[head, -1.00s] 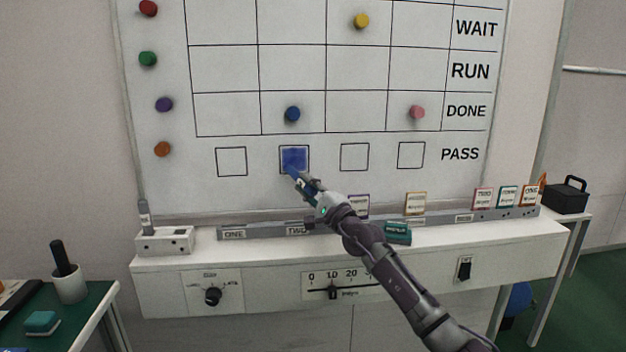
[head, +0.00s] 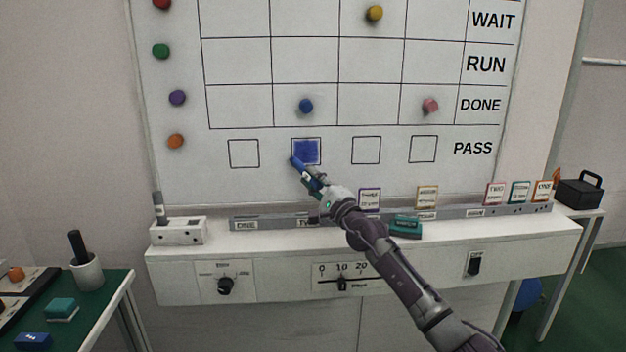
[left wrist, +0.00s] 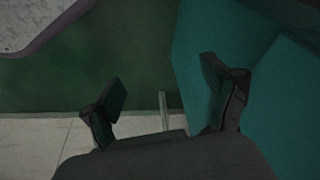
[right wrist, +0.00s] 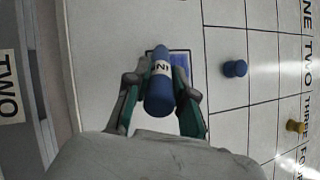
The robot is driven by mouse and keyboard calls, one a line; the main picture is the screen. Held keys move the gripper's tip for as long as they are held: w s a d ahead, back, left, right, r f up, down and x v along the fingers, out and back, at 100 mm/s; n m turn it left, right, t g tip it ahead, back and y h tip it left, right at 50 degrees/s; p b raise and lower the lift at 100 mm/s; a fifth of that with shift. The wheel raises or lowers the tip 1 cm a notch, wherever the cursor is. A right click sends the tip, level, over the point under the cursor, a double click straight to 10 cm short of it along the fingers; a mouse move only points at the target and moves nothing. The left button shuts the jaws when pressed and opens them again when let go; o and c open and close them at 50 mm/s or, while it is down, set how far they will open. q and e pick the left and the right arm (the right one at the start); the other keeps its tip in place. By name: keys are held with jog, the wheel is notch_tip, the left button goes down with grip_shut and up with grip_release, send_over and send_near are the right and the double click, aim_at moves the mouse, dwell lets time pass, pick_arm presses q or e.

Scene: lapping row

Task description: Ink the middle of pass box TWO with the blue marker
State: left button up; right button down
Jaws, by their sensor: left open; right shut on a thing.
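Pass box TWO (head: 306,150) is the second square from the left in the PASS row of the whiteboard. Its middle is covered with blue ink, with a thin pale margin inside the outline. My right gripper (head: 316,184) is shut on the blue marker (head: 299,165), whose end is at the box's lower left corner. In the right wrist view the blue marker (right wrist: 160,88) stands between the fingers and hides part of the inked box (right wrist: 181,62). I cannot tell whether the tip touches the board. My left gripper (left wrist: 168,100) is open and empty, away from the board.
A ledge (head: 190,259) with a dial, slider and switch runs below the board. A teal eraser-like block (head: 405,227) and small cards stand along the tray (head: 262,222). Colored magnets sit on the board. A green side table (head: 98,310) is at lower left.

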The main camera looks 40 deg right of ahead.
jog(key=shift+s+a+r+p, duration=0.1)
jog(key=shift+s+a+p, duration=0.2)
jog(key=shift+p, duration=0.4)
jog(key=shift+s+a+p, duration=0.15)
jog(key=shift+s+p, duration=0.3)
jog(key=shift+p, duration=0.15)
pick_arm(q)
jog(key=s+a+f+p, duration=0.1)
jog(key=s+f+p, duration=0.1)
jog(key=s+f, duration=0.4)
jog(key=s+f+g+p, duration=0.1)
jog(key=s+f, duration=0.5)
jog(key=f, duration=0.7)
jog(key=shift+a+f+p, duration=0.35)
jog(key=shift+f+p, duration=0.05)
jog(key=shift+p, duration=0.4)
pick_arm(e)
jog(key=shift+s+a, duration=0.55)
jog(key=shift+s, duration=0.35)
jog(key=shift+s+a, duration=0.55)
jog(key=shift+s, duration=0.35)
